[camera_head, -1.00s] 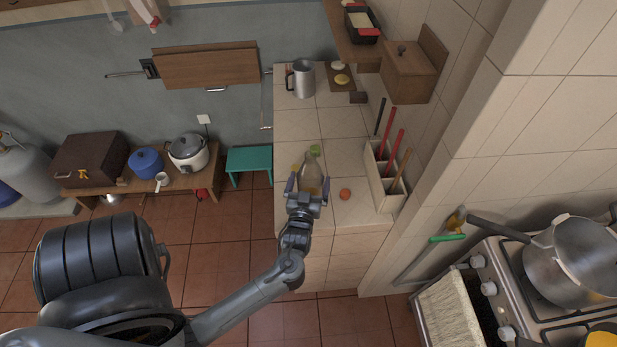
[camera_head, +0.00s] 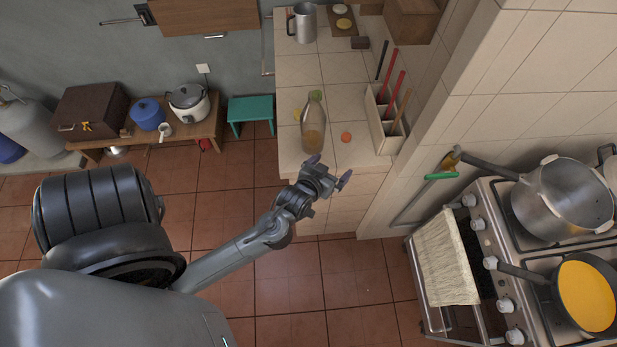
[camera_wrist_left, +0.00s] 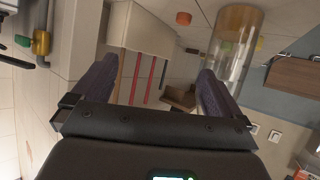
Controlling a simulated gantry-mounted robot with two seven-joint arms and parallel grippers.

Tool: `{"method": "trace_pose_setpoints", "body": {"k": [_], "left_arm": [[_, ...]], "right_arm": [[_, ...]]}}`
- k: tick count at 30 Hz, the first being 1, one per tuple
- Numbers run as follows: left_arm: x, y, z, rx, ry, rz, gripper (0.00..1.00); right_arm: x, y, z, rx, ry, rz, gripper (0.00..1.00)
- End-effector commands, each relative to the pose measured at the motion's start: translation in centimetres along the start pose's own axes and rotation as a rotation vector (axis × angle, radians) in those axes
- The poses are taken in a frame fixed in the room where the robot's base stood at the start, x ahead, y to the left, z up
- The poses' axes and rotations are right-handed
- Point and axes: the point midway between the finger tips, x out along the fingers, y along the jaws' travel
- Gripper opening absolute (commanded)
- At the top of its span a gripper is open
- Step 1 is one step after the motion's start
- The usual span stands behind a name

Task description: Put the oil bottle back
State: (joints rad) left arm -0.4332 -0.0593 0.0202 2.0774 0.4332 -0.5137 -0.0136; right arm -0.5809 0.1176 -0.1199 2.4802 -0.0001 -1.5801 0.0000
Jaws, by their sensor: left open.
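The oil bottle (camera_head: 313,124) stands upright on the tiled counter near its front edge, with amber oil in its lower part and a green top. In the left wrist view the bottle (camera_wrist_left: 234,45) shows beyond the right finger, outside the space between the fingers. My left gripper (camera_head: 328,173) is open and empty. It is in front of the counter edge, below and slightly right of the bottle in the head view, and apart from it. My right gripper is in neither view.
An orange-red round item (camera_head: 346,137) lies right of the bottle. A utensil box (camera_head: 384,135) with red-handled tools stands against the wall. A metal jug (camera_head: 304,24) stands farther back. The stove (camera_head: 480,245) with a pot (camera_head: 562,197) and pan (camera_head: 587,296) is at right.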

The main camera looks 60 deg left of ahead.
Motion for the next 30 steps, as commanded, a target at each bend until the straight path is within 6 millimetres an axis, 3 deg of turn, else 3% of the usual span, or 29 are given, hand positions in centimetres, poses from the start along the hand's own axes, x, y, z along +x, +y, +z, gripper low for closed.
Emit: {"method": "trace_pose_setpoints", "body": {"k": [3,6,12,15,20,30], "left_arm": [[-3.3,3.4,1.8,0.104,-0.210,0.148,1.00],[-6.9,5.2,3.6,0.214,-0.380,0.241,1.00],[-13.6,5.8,6.2,0.425,-0.636,0.334,1.00],[-15.8,5.4,6.8,0.498,-0.711,0.349,1.00],[-17.4,5.0,7.2,0.554,-0.768,0.355,1.00],[-17.6,4.9,7.2,0.559,-0.774,0.355,1.00]], "right_arm": [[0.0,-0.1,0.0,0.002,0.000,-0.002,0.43],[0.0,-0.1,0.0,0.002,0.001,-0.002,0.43],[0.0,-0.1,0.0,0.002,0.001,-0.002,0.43],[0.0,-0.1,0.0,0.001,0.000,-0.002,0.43],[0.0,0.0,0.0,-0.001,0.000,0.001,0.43],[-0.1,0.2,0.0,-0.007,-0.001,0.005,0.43]]}}
